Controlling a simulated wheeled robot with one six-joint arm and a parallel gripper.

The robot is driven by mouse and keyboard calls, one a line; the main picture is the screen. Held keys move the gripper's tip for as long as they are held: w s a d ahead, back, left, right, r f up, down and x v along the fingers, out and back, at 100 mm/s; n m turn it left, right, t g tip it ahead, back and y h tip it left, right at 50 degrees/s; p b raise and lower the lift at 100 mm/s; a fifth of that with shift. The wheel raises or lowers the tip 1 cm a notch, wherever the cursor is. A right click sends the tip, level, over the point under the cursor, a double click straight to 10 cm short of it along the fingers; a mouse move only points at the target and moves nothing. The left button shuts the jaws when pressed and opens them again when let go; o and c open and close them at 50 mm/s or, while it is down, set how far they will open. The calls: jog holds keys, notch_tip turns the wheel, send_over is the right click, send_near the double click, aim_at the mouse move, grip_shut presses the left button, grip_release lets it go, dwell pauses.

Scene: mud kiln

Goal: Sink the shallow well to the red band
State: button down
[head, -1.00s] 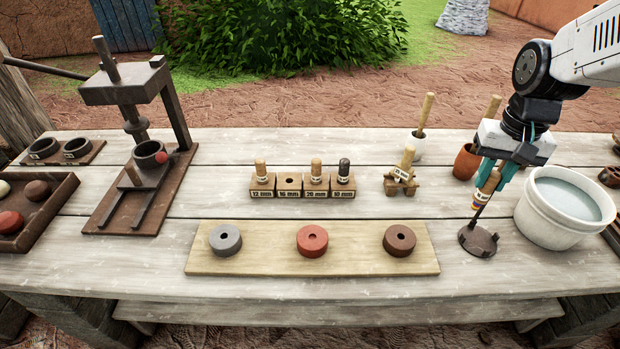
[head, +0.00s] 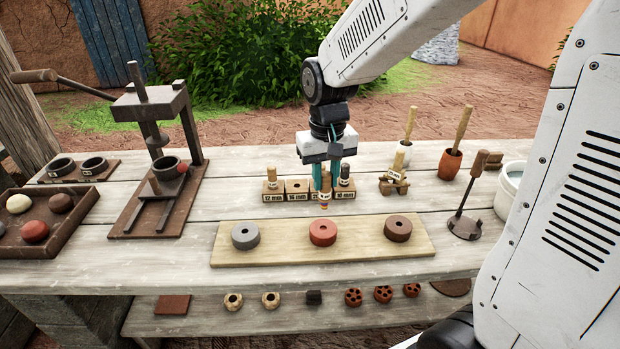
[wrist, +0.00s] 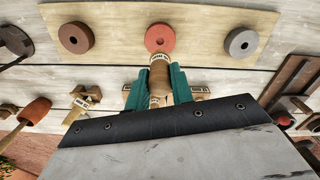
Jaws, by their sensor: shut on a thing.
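My gripper (head: 327,182) is shut on a wooden-handled tool (head: 325,199) with coloured bands near its lower end. The tool points down, above the far edge of the pale board (head: 285,256) and behind the red clay disc (head: 323,232), apart from it. The red disc has a small centre hole; a grey disc (head: 245,236) lies left and a dark brown disc (head: 398,228) right. In the wrist view, the tool (wrist: 160,70) sits between the teal fingers (wrist: 160,84), with the red disc (wrist: 160,38) just beyond. The bands are too small to read surely.
Behind my gripper stands a labelled tool rack (head: 297,190); its 16 mm hole is empty. A lever press (head: 160,180) stands left, beside a tray of clay balls (head: 45,245). A dark disc with a leaning rod (head: 465,228) and a white bowl (head: 510,180) are right.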

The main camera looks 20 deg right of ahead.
aim_at(325, 198)
jog(key=shift+f, duration=3.05)
